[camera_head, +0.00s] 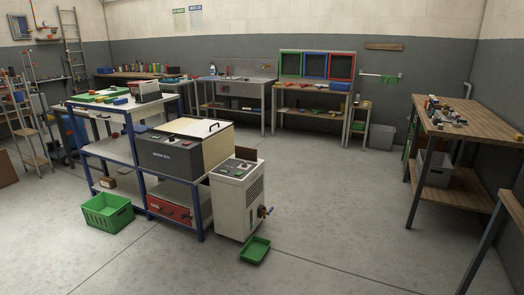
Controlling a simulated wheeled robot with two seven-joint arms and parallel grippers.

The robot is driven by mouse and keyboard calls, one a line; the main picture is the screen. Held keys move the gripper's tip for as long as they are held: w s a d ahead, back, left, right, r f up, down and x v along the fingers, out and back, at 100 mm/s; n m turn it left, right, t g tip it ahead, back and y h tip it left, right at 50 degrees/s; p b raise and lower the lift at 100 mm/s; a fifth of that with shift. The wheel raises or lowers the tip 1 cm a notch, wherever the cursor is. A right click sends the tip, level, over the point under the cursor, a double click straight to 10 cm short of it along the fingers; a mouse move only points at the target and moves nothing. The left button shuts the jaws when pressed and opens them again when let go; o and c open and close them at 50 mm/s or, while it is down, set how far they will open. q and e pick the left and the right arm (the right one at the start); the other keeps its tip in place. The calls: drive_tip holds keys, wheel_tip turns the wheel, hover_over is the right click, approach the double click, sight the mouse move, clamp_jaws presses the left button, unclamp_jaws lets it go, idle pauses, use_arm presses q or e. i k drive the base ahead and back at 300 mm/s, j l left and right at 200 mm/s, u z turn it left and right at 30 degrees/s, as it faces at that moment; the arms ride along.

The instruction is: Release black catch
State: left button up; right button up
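No part of the picture shows clearly as a black catch; it is too small to tell or hidden. A dark-fronted box (168,158) with a pale lid stands on the blue-framed shelf unit. Neither of my grippers is in view.
A green crate (100,226) and a green tray (256,250) are on the floor near the shelf unit. A wooden workbench (485,122) stands at the right. Benches line the back wall. The middle floor is clear.

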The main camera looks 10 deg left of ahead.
sight(182, 216)
drive_tip(key=i+j+u, duration=0.3)
drive_tip(key=i+u, duration=0.15)
drive_tip(key=i, duration=0.3)
drive_tip(key=i+u, duration=0.5)
drive_tip(key=i, duration=0.3)
drive_tip(key=i+z, duration=0.2)
drive_tip(key=i, duration=0.35)
drive_tip(key=i+j+z, duration=0.15)
drive_tip(key=i, duration=0.4)
drive_tip(key=i+j+z, duration=0.2)
drive_tip(key=i, duration=0.4)
drive_tip(key=i+j+z, duration=0.2)
drive_tip(key=i, duration=0.35)
